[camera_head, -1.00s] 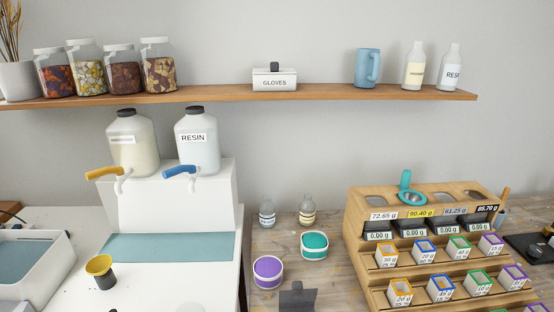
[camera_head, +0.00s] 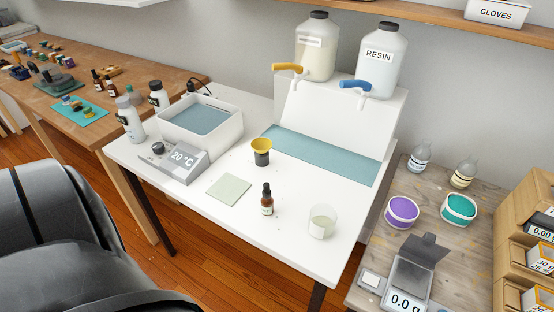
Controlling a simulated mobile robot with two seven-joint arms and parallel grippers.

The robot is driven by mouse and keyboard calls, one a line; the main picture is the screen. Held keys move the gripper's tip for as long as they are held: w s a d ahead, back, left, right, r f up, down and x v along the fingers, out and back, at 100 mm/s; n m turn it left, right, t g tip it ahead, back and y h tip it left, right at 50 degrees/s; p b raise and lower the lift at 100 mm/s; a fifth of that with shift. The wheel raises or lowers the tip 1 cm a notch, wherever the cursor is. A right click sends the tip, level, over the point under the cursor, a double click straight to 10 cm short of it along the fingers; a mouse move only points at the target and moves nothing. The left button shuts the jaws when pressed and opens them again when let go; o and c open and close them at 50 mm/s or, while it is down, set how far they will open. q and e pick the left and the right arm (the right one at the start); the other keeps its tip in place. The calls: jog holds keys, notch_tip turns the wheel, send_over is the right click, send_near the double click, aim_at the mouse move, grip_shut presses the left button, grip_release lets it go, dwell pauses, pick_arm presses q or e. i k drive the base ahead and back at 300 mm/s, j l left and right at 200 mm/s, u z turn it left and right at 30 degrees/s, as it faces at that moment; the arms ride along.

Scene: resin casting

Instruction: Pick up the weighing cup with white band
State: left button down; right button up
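A small translucent cup (camera_head: 323,219) stands upright near the front right of the white table. A pale patch shows low on its side; it is too small to tell whether this is a white band, a label or contents. Neither of my grippers is recognisable in view.
On the white table (camera_head: 290,240) are a dropper bottle (camera_head: 267,200), a yellow-topped dark cup (camera_head: 261,151), a pale square pad (camera_head: 229,188) and a water bath (camera_head: 203,122). A scale (camera_head: 405,284) stands at the lower right. A large dark shape fills the lower left.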

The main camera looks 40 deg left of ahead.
aim_at(323, 219)
jog(key=u, duration=0.8)
jog(key=k+j, duration=0.05)
jog(key=j, duration=0.05)
